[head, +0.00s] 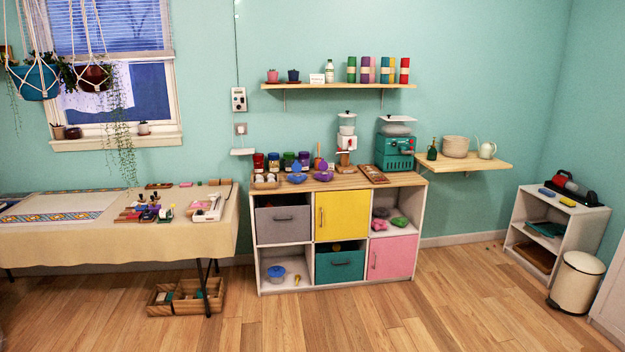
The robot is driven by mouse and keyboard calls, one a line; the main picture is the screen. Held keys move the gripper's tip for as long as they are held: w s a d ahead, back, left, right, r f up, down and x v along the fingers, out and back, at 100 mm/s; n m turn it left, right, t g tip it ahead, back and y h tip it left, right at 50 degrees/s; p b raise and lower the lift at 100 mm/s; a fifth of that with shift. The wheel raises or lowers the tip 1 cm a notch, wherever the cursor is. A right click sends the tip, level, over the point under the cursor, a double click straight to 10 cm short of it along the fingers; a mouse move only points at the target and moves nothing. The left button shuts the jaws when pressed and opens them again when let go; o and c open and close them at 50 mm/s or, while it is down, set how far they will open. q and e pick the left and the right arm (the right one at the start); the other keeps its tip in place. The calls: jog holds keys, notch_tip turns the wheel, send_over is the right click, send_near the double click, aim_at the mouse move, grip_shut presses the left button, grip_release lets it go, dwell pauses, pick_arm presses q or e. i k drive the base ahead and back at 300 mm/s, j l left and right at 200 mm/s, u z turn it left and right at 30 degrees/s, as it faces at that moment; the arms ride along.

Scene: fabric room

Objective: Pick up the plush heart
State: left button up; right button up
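In the head view, the open upper right compartment of the cube shelf (253,262) holds several small soft-looking things: a pink one (379,225), a purple one (381,212) and a green one (399,222). They are too small to tell whether one is a plush heart, and I cannot make out a clear heart shape elsewhere. Neither of my grippers is in view.
A cloth-covered table (110,250) with craft tools stands at the left, wooden crates (185,298) below it. A low white shelf (522,215) and a cream bin (577,283) stand at the right. The wooden floor (430,315) in front is clear.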

aim_at(322, 176)
jog(key=i+z, duration=0.3)
jog(key=i, duration=1.85)
